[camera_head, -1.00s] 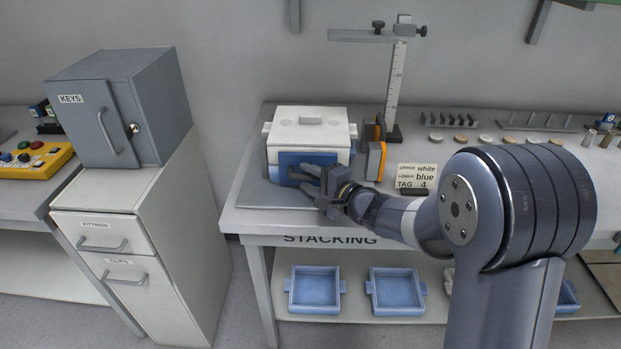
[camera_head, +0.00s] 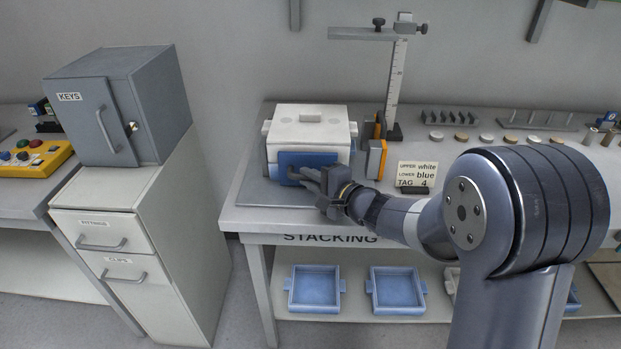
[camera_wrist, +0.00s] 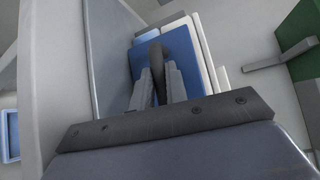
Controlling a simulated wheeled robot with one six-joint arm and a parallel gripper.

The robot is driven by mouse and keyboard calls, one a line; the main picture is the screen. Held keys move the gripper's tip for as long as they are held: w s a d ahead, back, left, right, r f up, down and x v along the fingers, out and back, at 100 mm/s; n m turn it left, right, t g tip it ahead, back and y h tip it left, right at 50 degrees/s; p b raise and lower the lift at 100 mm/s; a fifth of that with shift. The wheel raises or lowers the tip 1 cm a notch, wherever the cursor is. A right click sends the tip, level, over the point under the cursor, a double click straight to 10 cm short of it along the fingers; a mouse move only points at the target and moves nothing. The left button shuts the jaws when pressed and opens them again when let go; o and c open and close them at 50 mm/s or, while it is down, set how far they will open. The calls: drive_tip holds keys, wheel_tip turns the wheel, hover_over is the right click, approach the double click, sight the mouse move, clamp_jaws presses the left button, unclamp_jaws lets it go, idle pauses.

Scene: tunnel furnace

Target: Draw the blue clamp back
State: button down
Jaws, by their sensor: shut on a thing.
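The blue clamp (camera_head: 290,160) is a flat blue plate with a dark handle, at the front of a white box (camera_head: 311,127) on the stacking bench. My gripper (camera_head: 304,176) reaches it from the lower right. In the wrist view the gripper's fingers (camera_wrist: 158,90) are shut on the dark handle (camera_wrist: 161,58) of the blue plate (camera_wrist: 144,66). The plate stands close against the white box; I cannot tell whether there is a gap between them. The fingers hide part of the handle and plate.
An orange and grey block (camera_head: 376,158) stands right of the white box, with a height gauge (camera_head: 396,85) behind. A label card (camera_head: 416,175) reads upper white, lower blue, tag 4. Blue trays (camera_head: 314,289) sit on the shelf below. A grey key cabinet (camera_head: 122,105) is at left.

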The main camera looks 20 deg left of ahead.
drive_tip(key=shift+s+d+b, duration=0.25)
drive_tip(key=shift+s+b, duration=0.45)
drive_tip(key=shift+s, duration=0.3)
drive_tip(key=shift+s+d+b, duration=0.2)
drive_tip(key=shift+s+b, duration=0.45)
drive_tip(key=shift+s, duration=0.35)
drive_tip(key=shift+f, duration=0.1)
drive_tip(key=c, duration=1.4)
unclamp_jaws()
drive_tip(key=shift+s, duration=0.15)
drive_tip(key=shift+d, duration=0.1)
drive_tip(key=v, duration=1)
drive_tip(key=shift+s+d, duration=0.2)
drive_tip(key=shift+d, duration=0.15)
drive_tip(key=x, duration=1.1)
drive_tip(key=shift+a, duration=0.15)
drive_tip(key=shift+w+r+p, duration=0.3)
drive_tip(key=shift+w+p, duration=0.1)
drive_tip(key=shift+w, duration=0.05)
